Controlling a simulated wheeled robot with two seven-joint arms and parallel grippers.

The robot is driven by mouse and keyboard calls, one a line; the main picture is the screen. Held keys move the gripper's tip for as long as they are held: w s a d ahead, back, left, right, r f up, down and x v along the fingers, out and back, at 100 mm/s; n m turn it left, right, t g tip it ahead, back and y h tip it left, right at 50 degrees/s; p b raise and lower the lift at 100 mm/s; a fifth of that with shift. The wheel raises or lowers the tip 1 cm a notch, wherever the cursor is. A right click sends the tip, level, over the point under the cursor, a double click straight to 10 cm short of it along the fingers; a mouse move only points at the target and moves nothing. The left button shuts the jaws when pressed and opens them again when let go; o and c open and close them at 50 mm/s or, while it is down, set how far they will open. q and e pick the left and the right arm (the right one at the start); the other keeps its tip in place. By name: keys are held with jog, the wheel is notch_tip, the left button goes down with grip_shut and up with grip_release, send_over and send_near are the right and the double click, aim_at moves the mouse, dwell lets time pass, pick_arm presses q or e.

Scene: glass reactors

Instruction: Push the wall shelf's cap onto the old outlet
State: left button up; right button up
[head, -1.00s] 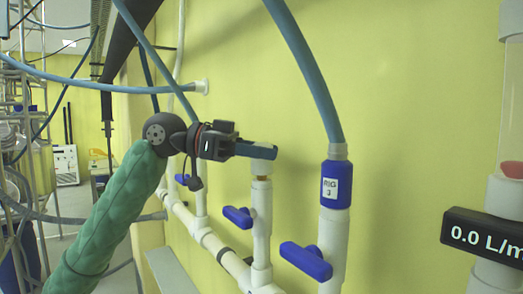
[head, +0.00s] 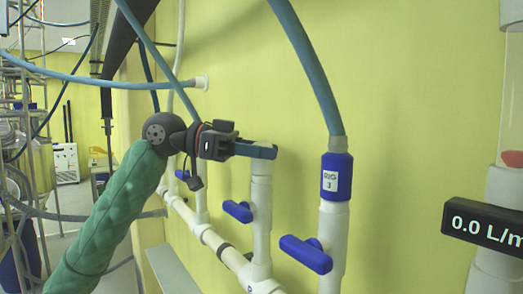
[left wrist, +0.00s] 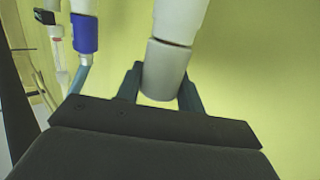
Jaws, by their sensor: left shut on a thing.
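My left gripper (head: 262,150) reaches in from the left and is shut on the white cap (head: 262,167) at the top of a white upright outlet pipe (head: 261,200). In the left wrist view the cap (left wrist: 164,72) sits between the two teal fingers (left wrist: 160,92), in line with the outlet pipe (left wrist: 180,18). A thin dark line runs between cap and pipe there. In the head view, the fingers hide part of the cap's top. My right gripper is not in view.
Blue valve handles stick out from the outlet pipe (head: 238,211) and the pipe to its right (head: 306,253). That right pipe carries a blue hose (head: 308,70) and a blue labelled collar (head: 336,177). A grey ledge (head: 172,272) is at the lower left. A flow display (head: 485,225) stands at right.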

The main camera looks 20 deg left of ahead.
pick_arm(q)
jog(key=o, duration=1.1)
jog(key=shift+f, duration=0.1)
jog(key=shift+b+v, duration=1.6)
jog(key=shift+v, duration=2.35)
